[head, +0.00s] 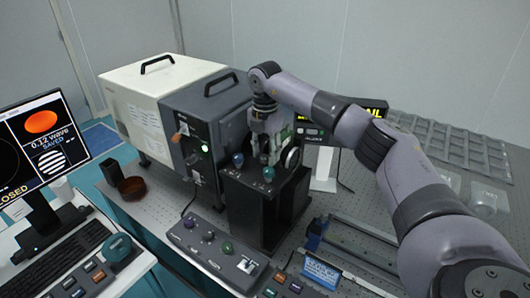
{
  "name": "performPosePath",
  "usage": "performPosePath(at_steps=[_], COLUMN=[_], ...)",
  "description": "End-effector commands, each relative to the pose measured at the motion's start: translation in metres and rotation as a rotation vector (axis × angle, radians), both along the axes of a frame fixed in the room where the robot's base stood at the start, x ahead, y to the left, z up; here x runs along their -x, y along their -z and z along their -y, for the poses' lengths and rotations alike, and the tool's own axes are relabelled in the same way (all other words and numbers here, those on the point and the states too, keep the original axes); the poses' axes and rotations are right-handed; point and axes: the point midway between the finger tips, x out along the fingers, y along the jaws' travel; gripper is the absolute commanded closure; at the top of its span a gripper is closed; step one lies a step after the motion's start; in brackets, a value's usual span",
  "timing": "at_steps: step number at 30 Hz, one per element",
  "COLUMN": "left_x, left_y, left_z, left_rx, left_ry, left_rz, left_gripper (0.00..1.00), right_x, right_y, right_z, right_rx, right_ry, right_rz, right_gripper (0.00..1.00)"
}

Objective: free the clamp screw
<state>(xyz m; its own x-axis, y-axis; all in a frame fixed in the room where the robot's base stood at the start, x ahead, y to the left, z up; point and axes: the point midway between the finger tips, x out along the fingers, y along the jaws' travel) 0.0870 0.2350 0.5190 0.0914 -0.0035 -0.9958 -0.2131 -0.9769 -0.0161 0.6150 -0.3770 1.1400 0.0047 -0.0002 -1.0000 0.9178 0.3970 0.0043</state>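My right arm reaches in from the right, and its gripper (268,150) points down at the top of a black mount (255,200) on the optical table. The fingertips are small and partly lost among the parts on the mount, so I cannot tell whether they are open or shut. A blue knob (238,160) and a teal knob (268,174) stand on the front of the mount's top, close to the gripper. I cannot make out which part is the clamp screw. My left gripper is not in view.
A grey instrument box (205,125) and a white box (150,85) stand left of the mount. A control panel (215,248) with knobs lies in front. A monitor (40,145) is at the left. A dark rail (355,242) lies to the right, and clear trays (450,145) lie behind.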

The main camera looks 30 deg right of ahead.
Motion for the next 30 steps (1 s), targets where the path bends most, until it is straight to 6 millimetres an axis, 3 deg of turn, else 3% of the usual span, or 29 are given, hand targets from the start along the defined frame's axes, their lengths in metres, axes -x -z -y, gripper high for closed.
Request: performPosePath(at_steps=[11,14,24,30], left_x=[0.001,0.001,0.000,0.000], left_y=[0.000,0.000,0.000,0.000], left_z=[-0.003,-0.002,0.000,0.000], left_rx=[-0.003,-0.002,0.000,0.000], left_ry=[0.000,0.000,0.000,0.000], left_rz=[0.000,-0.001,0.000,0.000], left_gripper=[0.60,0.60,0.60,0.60], right_x=[0.000,0.000,0.000,0.000], right_y=[-0.003,-0.016,-0.086,-0.112], right_z=[-0.001,-0.001,-0.001,0.000], right_rx=[0.000,-0.001,-0.001,-0.001], right_ry=[-0.002,-0.002,-0.001,0.000], right_rz=[-0.002,0.000,0.001,-0.001], right_gripper=[0.56,0.56,0.56,0.56])
